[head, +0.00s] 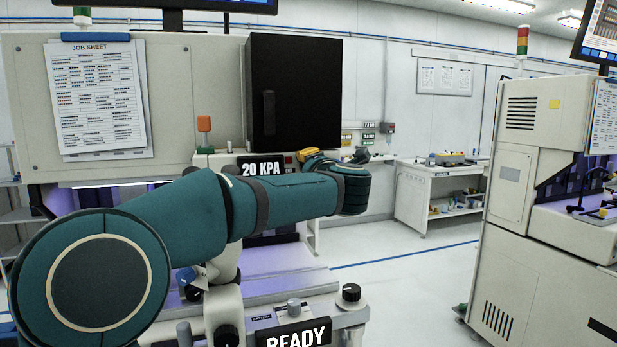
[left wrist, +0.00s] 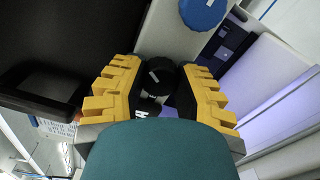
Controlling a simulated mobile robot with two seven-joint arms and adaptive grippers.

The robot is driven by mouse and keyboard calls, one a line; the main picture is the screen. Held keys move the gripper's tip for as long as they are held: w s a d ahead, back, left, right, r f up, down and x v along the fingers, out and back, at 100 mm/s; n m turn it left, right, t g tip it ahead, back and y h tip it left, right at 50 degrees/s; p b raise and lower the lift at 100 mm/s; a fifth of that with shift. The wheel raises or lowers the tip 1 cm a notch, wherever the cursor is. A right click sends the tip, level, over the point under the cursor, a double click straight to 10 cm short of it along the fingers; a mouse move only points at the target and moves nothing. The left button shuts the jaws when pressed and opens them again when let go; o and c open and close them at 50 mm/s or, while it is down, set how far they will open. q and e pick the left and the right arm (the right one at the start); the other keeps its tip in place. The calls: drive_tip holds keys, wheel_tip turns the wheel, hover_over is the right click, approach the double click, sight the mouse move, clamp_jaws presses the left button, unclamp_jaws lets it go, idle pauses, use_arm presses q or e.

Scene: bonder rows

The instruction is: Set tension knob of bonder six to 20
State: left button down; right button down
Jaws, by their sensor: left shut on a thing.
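My left arm crosses the front of the near cream bonder (head: 25,85) in the head view. My left gripper (head: 312,158) is at the bonder's face, right of the display (head: 262,169), which reads 20 KPA. In the left wrist view, its yellow toothed fingers are shut on a black knob (left wrist: 161,76) with a pale pointer mark. The knob's label is mostly hidden, with one letter H showing. In the head view the arm and gripper hide this knob. A bonder number is not readable. My right gripper is not in view.
A black door (head: 310,95) stands just above the gripper. A blue knob (left wrist: 203,10) is near the gripper. Another bonder (head: 520,180) stands right, across open floor.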

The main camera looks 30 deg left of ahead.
use_arm(q)
drive_tip(key=shift+n+b, duration=0.35)
drive_tip(key=shift+n, duration=0.15)
drive_tip(key=shift+r, duration=0.1)
drive_tip(key=c, duration=0.6)
unclamp_jaws()
drive_tip(key=shift+w+d, duration=0.1)
drive_tip(key=v, duration=1.2)
